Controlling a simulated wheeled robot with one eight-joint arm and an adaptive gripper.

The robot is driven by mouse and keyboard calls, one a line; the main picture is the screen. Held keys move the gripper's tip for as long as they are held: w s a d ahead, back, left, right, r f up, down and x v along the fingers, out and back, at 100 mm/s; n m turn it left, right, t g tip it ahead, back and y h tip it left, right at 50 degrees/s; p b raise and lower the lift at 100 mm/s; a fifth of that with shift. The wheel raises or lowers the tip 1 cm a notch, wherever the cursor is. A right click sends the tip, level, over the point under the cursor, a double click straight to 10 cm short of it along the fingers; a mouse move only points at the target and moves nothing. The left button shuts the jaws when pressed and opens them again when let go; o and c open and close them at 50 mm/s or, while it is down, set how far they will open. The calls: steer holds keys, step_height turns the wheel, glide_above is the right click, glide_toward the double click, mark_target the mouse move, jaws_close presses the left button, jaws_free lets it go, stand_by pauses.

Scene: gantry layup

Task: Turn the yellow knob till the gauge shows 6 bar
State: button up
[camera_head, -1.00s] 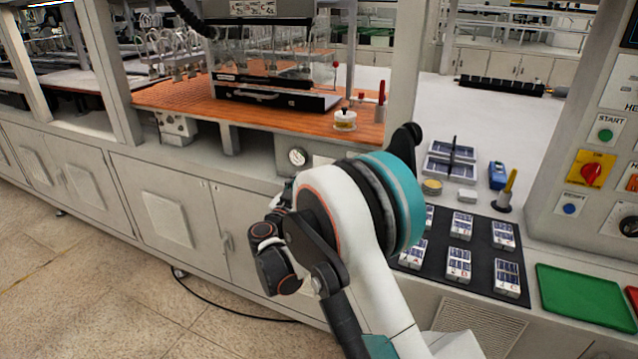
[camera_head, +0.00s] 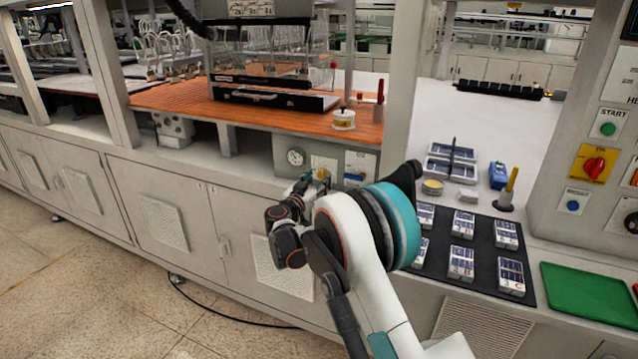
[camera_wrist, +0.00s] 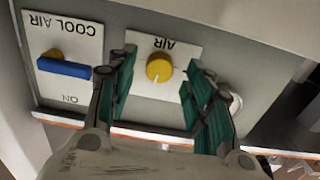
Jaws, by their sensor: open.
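The yellow knob (camera_wrist: 159,68) sits on a white plate marked AIR (camera_wrist: 160,45) in the wrist view, where the picture is upside down. In the head view the knob (camera_head: 322,174) shows small at my gripper's tip. My gripper (camera_wrist: 158,85) is open, with one green-padded finger on each side of the knob and gaps between them and it. The round gauge (camera_head: 295,157) is on the panel left of the knob in the head view; its reading is too small to tell. In the wrist view the gauge (camera_wrist: 236,101) is mostly hidden behind the right finger.
A COOL AIR plate (camera_wrist: 62,55) with a blue lever (camera_wrist: 63,67) is beside the AIR plate. The orange bench (camera_head: 180,98) overhangs the panel. A mat with several cell packs (camera_head: 462,222) and a green tray (camera_head: 590,295) lie to the right.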

steer(key=shift+x, duration=0.85)
steer(key=shift+c, duration=0.2)
steer(key=c, duration=1)
